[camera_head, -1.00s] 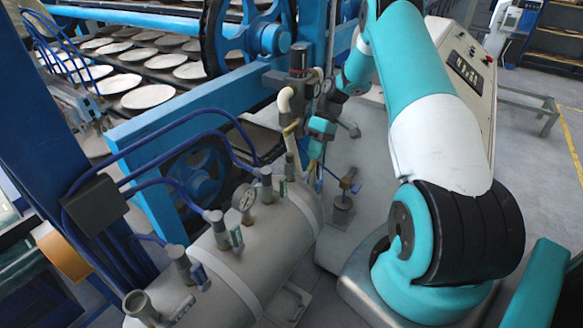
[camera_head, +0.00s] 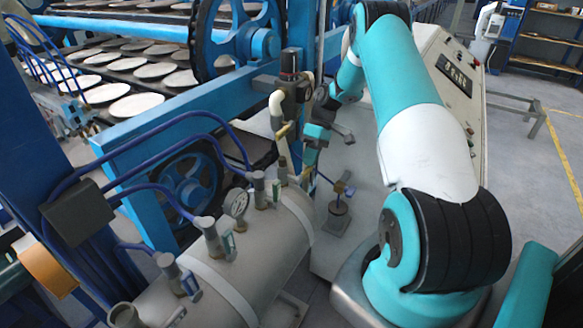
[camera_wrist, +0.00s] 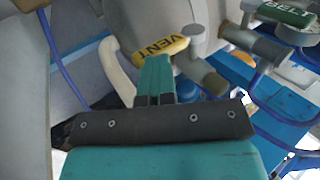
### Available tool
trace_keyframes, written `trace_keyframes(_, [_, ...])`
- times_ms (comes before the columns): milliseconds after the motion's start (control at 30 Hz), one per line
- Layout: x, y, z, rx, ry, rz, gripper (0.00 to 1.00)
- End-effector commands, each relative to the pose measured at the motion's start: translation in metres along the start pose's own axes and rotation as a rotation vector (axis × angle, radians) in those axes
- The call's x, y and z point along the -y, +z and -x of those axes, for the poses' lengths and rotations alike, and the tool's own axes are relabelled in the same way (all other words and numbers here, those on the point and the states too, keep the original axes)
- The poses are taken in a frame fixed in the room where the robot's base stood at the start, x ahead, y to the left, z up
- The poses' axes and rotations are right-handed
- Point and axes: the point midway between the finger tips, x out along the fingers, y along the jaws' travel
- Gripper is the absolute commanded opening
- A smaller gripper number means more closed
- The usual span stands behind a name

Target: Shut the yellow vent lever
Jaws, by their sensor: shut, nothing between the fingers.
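The yellow vent lever (camera_wrist: 166,47), marked VENT, lies at a slight tilt across the upper middle of the wrist view, joined to a grey fitting. It also shows in the head view as a small yellow bar (camera_head: 283,131) on the upright valve assembly. My gripper (camera_wrist: 156,62) is shut and empty, its teal fingertips just at the lever's lower edge. I cannot tell whether they touch it. In the head view my gripper (camera_head: 316,134) is small and sits just right of the lever, partly among the fittings.
A green lever marked BELT (camera_wrist: 287,14) is at the wrist view's top right, near blue hoses. A pale curved pipe (camera_wrist: 117,70) runs left of my fingers. In the head view a grey tank (camera_head: 235,270) with gauge and valves stands below; a control panel (camera_head: 455,75) is right.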

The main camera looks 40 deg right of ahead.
Motion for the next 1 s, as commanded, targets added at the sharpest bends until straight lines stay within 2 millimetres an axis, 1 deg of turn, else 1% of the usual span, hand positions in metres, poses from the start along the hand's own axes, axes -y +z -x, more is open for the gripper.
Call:
trace_keyframes(33, [-0.005,0.002,-0.005,-0.002,0.002,-0.014,0.00])
trace_keyframes(267, [-0.006,0.002,-0.005,-0.003,0.002,-0.015,0.00])
trace_keyframes(367, [-0.006,0.002,-0.002,-0.005,0.003,-0.015,0.00])
trace_keyframes(467, [-0.006,0.001,0.010,-0.008,0.005,-0.013,0.00])
trace_keyframes(600, [-0.003,0.000,0.037,-0.008,0.007,-0.008,0.00])
trace_keyframes(733, [0.000,0.000,0.059,-0.007,0.005,-0.003,0.00])
trace_keyframes(833, [0.002,0.000,0.069,-0.004,0.003,-0.001,0.00])
trace_keyframes(1000, [0.002,0.001,0.075,-0.002,0.002,0.000,0.00])
